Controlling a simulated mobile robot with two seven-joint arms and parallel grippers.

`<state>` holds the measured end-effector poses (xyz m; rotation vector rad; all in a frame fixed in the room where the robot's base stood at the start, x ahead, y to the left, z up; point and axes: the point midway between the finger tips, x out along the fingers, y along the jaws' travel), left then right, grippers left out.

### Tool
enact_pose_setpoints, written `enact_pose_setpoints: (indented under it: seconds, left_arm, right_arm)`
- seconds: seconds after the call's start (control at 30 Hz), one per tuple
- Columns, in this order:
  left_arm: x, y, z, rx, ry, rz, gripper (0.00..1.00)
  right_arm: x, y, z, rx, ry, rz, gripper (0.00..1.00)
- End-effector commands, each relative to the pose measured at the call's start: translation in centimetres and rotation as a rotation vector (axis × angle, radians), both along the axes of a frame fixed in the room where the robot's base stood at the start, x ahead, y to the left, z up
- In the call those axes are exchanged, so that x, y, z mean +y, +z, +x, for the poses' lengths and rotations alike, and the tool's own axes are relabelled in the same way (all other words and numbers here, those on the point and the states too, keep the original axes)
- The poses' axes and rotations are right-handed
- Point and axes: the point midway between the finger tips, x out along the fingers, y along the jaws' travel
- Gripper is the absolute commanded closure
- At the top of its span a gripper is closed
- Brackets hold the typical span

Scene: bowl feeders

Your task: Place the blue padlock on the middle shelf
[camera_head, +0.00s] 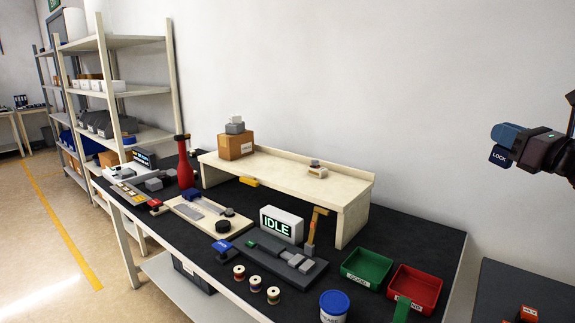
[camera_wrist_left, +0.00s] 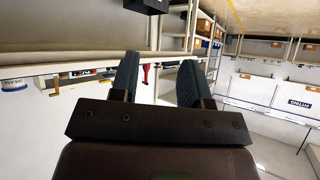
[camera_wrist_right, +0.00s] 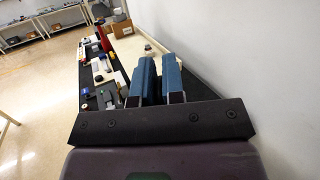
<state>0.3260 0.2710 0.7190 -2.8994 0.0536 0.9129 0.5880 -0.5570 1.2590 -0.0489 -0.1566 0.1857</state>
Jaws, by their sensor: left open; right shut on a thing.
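The blue padlock (camera_head: 499,157), with a white LOCK label, hangs at the fingertips of my right gripper (camera_head: 507,134) in the head view. This gripper is shut on it, high in the air near the wall at the far right. The right wrist view shows my right gripper's blue fingers (camera_wrist_right: 158,72) close together; the padlock cannot be made out there. A cream shelving unit (camera_head: 102,70) with several shelves stands far left in the head view, well away from the padlock. My left gripper (camera_wrist_left: 157,75) is open and empty in the left wrist view.
The floor left of the bench is clear.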

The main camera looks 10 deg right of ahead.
Motion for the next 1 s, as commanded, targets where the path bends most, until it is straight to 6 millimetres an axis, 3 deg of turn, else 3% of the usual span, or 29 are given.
enact_pose_setpoints:
  seconds: [0.3, 0.57, 0.77, 0.9, 1.0]
  left_arm:
    - [0.1, -0.2, -0.5, 0.008, 0.003, 0.001, 0.57]
    - [0.1, -0.3, -0.7, 0.013, 0.006, -0.001, 0.57]
    - [0.0, -0.2, -0.7, 0.012, 0.009, -0.004, 0.57]
    - [0.0, 0.1, -0.6, 0.008, 0.011, -0.005, 0.57]
    - [0.0, 0.2, -0.5, 0.006, 0.01, -0.005, 0.57]
  right_arm:
    - [-0.1, -7.8, 0.1, 0.021, -0.262, 0.027, 1.0]
    - [2.3, -13.2, -0.3, 0.039, -0.4, 0.044, 1.0]
    - [6.8, -17.1, -0.6, 0.051, -0.47, 0.061, 1.0]
    - [12.7, -19.3, -0.9, 0.063, -0.48, 0.077, 1.0]
    - [17.4, -19.9, -0.9, 0.072, -0.453, 0.083, 1.0]
